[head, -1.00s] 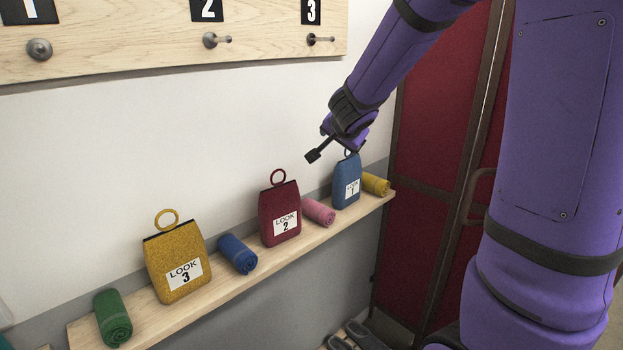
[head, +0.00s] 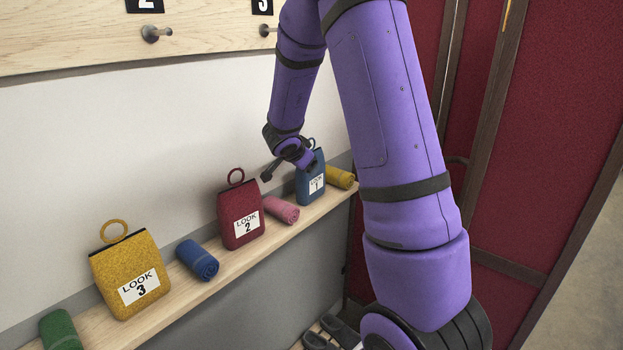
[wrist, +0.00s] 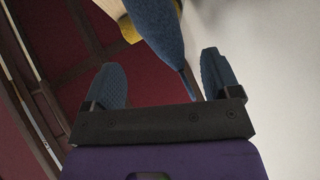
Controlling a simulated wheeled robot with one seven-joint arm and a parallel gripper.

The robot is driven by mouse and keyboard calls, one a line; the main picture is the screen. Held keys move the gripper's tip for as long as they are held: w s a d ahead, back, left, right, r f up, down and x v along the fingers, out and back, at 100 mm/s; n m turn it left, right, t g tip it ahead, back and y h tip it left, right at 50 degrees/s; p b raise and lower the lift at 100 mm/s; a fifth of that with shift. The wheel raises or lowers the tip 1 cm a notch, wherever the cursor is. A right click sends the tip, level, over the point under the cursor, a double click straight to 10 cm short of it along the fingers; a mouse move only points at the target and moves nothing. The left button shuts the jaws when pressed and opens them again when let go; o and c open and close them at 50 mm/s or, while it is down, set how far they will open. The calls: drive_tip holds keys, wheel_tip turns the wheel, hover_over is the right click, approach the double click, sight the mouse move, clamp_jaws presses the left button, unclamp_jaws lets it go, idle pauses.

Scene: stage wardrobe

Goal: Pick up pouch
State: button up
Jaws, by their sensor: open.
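Three pouches with ring loops stand on a wooden shelf (head: 232,278): a yellow pouch (head: 119,262) labelled LOOK 3, a dark red pouch (head: 231,208) labelled LOOK 2, and a blue pouch (head: 316,168) labelled LOOK 1. My gripper (head: 288,165) is open at the blue pouch. One dark finger shows to its left; the other is hidden. In the wrist view, the blue pouch (wrist: 160,32) hangs into the space between my two spread fingers (wrist: 160,72). A gap shows on each side of its narrow edge.
Rolled cloths lie between the pouches: green (head: 60,331), blue (head: 198,260), pink (head: 280,209) and yellow (head: 340,177). A peg board (head: 85,45) is on the wall above. Dark red panels (head: 540,130) stand right of the shelf. Dark shoes (head: 338,330) sit below.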

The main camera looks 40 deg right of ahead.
sight(308, 188)
drive_tip(key=x, duration=0.5)
drive_tip(key=shift+a+f, duration=0.15)
drive_tip(key=c, duration=1.4)
